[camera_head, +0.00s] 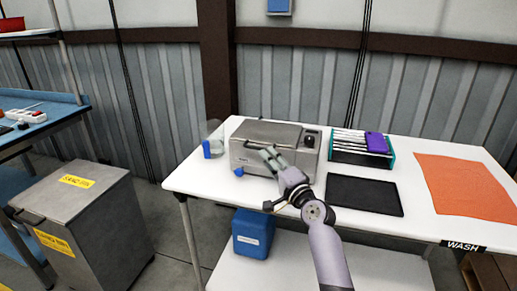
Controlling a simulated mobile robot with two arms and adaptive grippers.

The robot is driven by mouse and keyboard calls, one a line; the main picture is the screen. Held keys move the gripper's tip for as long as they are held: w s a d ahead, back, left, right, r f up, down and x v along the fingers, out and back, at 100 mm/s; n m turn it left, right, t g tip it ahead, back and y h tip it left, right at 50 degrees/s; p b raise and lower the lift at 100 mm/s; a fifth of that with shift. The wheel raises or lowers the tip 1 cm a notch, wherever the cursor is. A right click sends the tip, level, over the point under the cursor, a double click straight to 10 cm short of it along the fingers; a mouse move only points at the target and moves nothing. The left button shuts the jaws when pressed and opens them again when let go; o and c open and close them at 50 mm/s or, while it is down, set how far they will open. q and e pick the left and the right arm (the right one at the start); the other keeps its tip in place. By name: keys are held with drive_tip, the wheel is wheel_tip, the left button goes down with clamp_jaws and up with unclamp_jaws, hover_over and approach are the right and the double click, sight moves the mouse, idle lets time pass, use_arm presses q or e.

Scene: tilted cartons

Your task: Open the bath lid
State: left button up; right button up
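The bath (237,153) is a grey metal box on the white table, with a dark knob at its right end. Its lid (262,130) looks closed and lies flat on top. My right gripper (268,152) reaches in from the lower right, with its fingertips in front of the bath's front face, near the lid's front edge. The fingers cover part of that front, so I cannot tell if they touch the lid or how far apart they are. My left gripper is not in view.
A blue container (252,234) sits below. A grey bin (75,225) stands left.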

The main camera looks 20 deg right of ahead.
sight(259, 149)
drive_tip(key=x, duration=0.7)
drive_tip(key=shift+s, duration=0.1)
drive_tip(key=shift+c, duration=0.4)
clamp_jaws()
idle(0.3)
